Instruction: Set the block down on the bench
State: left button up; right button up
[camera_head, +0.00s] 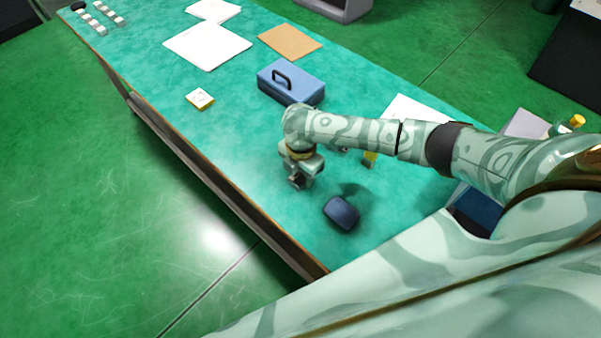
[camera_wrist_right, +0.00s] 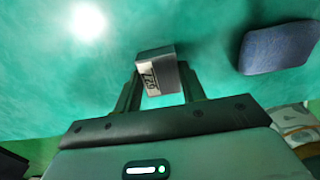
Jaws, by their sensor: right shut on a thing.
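My right gripper (camera_head: 298,184) hangs over the near part of the teal bench (camera_head: 240,135), left of a dark blue rounded object. In the right wrist view the gripper (camera_wrist_right: 160,88) is shut on a small grey block (camera_wrist_right: 157,72) with dark figures on its face. The block is between the two fingertips; in the head view it is small and dark at the gripper's tip. I cannot tell whether its underside touches the bench. My left gripper is not in view.
The dark blue rounded object (camera_head: 342,213) lies just right of the gripper; it also shows in the wrist view (camera_wrist_right: 280,46). A blue box with a handle (camera_head: 291,84) stands behind. A yellow-white pad (camera_head: 200,99) lies left. Bare bench surrounds the gripper on its left.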

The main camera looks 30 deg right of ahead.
aim_at(301, 177)
jog(key=shift+f, duration=0.1)
jog(key=o, duration=1.3)
jog(key=shift+o, duration=0.2)
notch_tip(301, 177, up, 12)
jog(key=p, duration=0.5)
